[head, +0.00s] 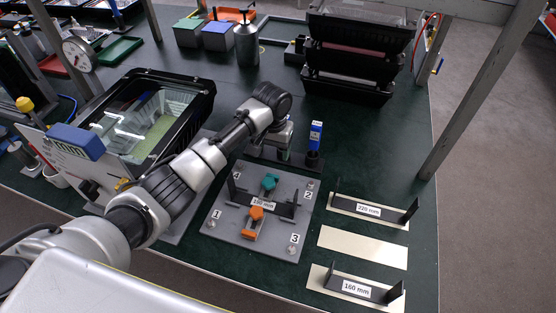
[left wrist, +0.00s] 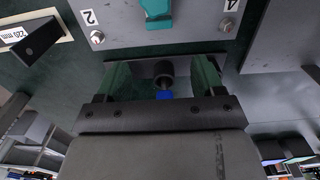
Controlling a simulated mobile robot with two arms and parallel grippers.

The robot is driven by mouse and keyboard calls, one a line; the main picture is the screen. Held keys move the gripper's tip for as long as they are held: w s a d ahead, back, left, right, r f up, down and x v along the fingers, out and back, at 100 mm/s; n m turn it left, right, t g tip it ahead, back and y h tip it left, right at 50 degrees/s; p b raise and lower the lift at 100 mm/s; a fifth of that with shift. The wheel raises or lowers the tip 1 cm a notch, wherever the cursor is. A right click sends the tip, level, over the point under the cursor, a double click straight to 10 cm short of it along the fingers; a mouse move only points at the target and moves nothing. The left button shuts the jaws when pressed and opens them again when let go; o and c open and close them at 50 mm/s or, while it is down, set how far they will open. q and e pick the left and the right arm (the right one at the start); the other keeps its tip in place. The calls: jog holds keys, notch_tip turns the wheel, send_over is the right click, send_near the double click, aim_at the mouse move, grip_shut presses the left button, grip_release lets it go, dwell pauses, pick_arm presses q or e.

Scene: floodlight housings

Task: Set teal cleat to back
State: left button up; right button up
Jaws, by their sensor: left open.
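The teal cleat (head: 270,182) sits on the grey plate (head: 225,222), behind the black bracket labelled in mm (head: 289,210), between marks 4 and 2. It also shows at the top edge of the left wrist view (left wrist: 156,12), partly cut off. An orange cleat (head: 256,214) is on the front side of the bracket. My left gripper (head: 282,153) is beyond the plate's back edge. In the left wrist view its two fingers (left wrist: 163,72) are apart, with a dark round holder and a blue piece (left wrist: 164,95) showing between them. Whether they touch it is unclear. My right gripper is not seen.
A blue-topped tool (head: 316,135) stands upright right of my left gripper. Brackets marked 220 mm (head: 368,211) and 160 mm (head: 356,291) lie on cream pads at the right, with an empty pad (head: 362,248) between. A black crate (head: 201,103) stands at left.

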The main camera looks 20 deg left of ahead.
pick_arm(q)
send_over(273, 175)
jog(key=f, duration=0.4)
jog(key=shift+s+f, duration=0.15)
jog(key=shift+s, duration=0.1)
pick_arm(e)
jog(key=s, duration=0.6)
pick_arm(q)
jog(key=f, duration=0.3)
jog(key=shift+w+f, duration=0.2)
jog(key=shift+f, duration=1.15)
jog(key=shift+c, duration=1.6)
grip_shut()
jog(key=w+b, duration=0.2)
jog(key=b, duration=0.1)
jog(key=shift+w+f, duration=0.15)
jog(key=shift+f, duration=0.1)
jog(key=shift+w+r+b, duration=0.1)
jog(key=shift+w+b, duration=0.1)
jog(key=shift+b, duration=0.1)
jog(key=shift+r, duration=0.25)
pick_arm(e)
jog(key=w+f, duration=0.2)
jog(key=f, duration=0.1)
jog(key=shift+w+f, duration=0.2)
